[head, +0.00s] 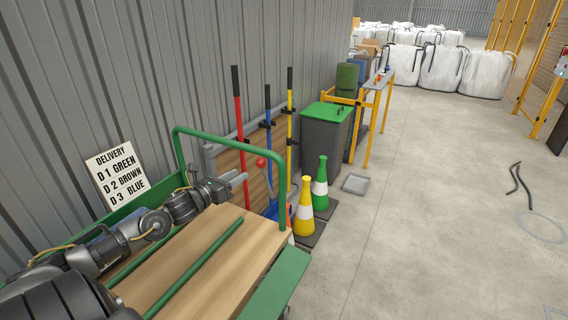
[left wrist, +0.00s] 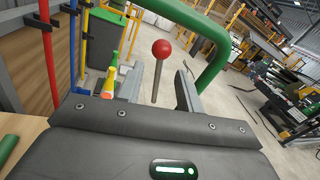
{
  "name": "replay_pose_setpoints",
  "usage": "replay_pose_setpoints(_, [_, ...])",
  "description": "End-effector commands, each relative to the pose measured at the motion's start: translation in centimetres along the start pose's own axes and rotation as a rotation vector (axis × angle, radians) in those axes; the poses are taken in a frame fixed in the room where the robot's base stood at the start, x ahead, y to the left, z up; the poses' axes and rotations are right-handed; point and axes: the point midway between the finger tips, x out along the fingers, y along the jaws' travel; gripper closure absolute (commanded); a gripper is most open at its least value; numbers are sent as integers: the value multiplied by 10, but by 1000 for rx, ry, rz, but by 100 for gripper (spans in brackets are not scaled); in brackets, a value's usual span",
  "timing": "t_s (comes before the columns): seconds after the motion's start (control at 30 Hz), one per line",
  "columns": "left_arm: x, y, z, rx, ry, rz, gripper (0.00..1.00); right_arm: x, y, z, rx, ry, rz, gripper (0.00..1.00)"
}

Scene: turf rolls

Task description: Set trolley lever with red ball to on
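The lever's red ball (head: 260,162) shows in the head view by the trolley's green handle rail, just past my left gripper (head: 241,181). In the left wrist view the red ball (left wrist: 162,47) tops a thin grey lever rod (left wrist: 157,82). The rod appears between the two fingers of my left gripper (left wrist: 160,85), with gaps on both sides. The gripper is open. The ball stands above finger level in that view. The lever's base is hidden behind the gripper body. My right gripper is not in view.
The trolley (head: 215,255) has a wooden deck and a green handle rail (head: 235,140), close to the gripper. Beyond it stand yellow (head: 304,212) and green (head: 320,185) cones, upright coloured poles and a green-lidded bin (head: 326,130). A delivery sign (head: 118,175) leans at left. The floor at right is mostly clear.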

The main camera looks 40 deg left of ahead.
Motion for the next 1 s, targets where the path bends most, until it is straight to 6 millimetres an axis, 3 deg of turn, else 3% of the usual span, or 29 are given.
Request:
replay_pose_setpoints(0.17, [0,0,0,0,0,0,46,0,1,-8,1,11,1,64])
replay_pose_setpoints(0.37, [9,-1,1,-1,-3,-1,46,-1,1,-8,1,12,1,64])
replay_pose_setpoints(1.0, [100,-1,1,-1,-2,-2,46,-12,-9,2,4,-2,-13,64])
